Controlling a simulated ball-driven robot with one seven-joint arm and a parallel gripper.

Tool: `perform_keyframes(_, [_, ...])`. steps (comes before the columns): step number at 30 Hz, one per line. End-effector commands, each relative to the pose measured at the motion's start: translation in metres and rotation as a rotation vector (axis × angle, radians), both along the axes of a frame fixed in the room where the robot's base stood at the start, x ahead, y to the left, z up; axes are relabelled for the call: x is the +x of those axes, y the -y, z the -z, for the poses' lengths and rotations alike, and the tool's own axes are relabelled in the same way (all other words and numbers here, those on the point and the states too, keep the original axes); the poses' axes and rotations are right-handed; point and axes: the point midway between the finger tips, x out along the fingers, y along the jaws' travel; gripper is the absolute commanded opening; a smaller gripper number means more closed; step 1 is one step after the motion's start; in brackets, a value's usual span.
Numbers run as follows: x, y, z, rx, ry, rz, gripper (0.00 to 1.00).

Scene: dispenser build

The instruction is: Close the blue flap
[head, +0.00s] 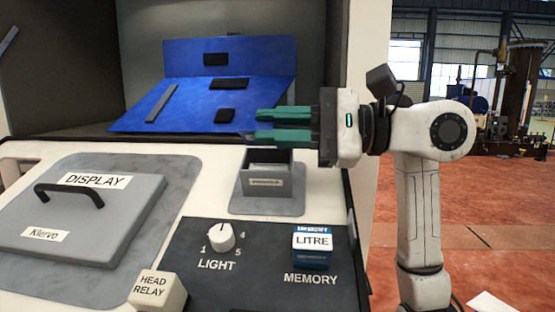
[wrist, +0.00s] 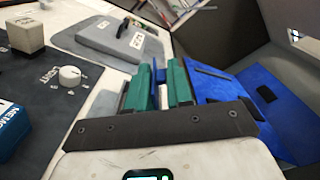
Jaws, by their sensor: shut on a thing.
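My gripper (head: 258,126) has two teal fingers, level and pointing left, above a small grey open-topped box and in front of a blue panel. In the wrist view, the fingers (wrist: 160,85) are shut on a narrow blue piece (wrist: 163,96). I cannot tell whether this piece is the flap or how it joins the rest. The large blue panel (head: 190,103) lies sloping in the dark recess, with a blue back part (head: 270,56) standing behind it. Black pieces and a grey bar lie on it. It also shows at right in the wrist view (wrist: 268,118).
The grey box (head: 266,184) stands just below my fingers. A grey DISPLAY lid (head: 95,215) with a black handle is at left. A white LIGHT knob (head: 220,237), a HEAD RELAY block (head: 157,291) and a blue-and-white LITRE block (head: 312,247) stand in front.

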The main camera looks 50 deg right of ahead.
Motion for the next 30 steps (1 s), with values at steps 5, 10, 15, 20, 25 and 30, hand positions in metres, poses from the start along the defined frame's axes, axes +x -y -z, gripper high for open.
perform_keyframes(5, [-0.003, -0.004, 0.015, -0.140, 0.093, 0.003, 0.00])
perform_keyframes(10, [-0.006, -0.007, 0.020, -0.254, 0.171, 0.002, 0.00])
perform_keyframes(15, [-0.007, -0.008, 0.023, -0.344, 0.231, 0.002, 0.00])
perform_keyframes(20, [-0.007, -0.010, 0.025, -0.403, 0.270, 0.001, 0.00])
perform_keyframes(25, [-0.007, -0.010, 0.025, -0.439, 0.294, 0.000, 0.00])
perform_keyframes(30, [-0.007, -0.010, 0.025, -0.451, 0.304, 0.000, 0.00])
